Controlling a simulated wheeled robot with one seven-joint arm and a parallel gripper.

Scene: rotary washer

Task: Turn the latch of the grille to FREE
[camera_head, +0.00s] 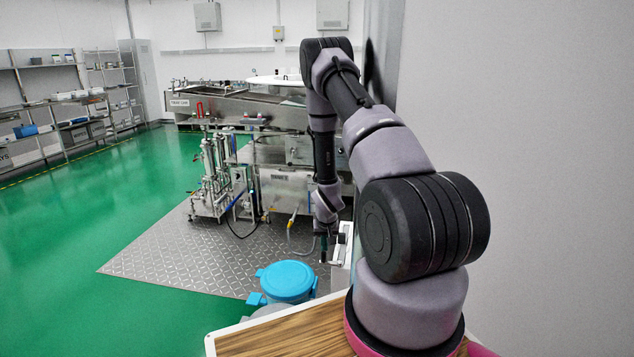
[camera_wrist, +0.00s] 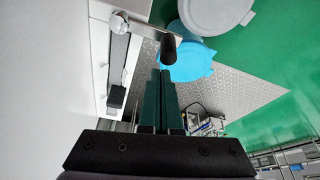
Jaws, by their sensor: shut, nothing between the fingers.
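The latch shows in the wrist view as a metal lever with a round silver pivot (camera_wrist: 119,22) and a black cylindrical grip (camera_wrist: 168,48) at its right end. It sits on a white housing (camera_wrist: 98,45) at the left. My gripper (camera_wrist: 160,73) has its two dark green fingers together and empty. The fingertips point at the black grip and appear just short of it; I cannot tell whether they touch. In the head view my gripper (camera_head: 323,258) hangs down beside the white housing (camera_head: 341,258). No FREE marking is readable, and the grille itself is not clearly visible.
A blue lid (camera_head: 287,281) stands low in front of my gripper. A wooden-topped surface (camera_head: 262,338) is nearest. Steel washing equipment (camera_head: 290,187) stands behind on a grey tread plate (camera_head: 190,262). A plain wall closes the right side. Green floor is free at the left.

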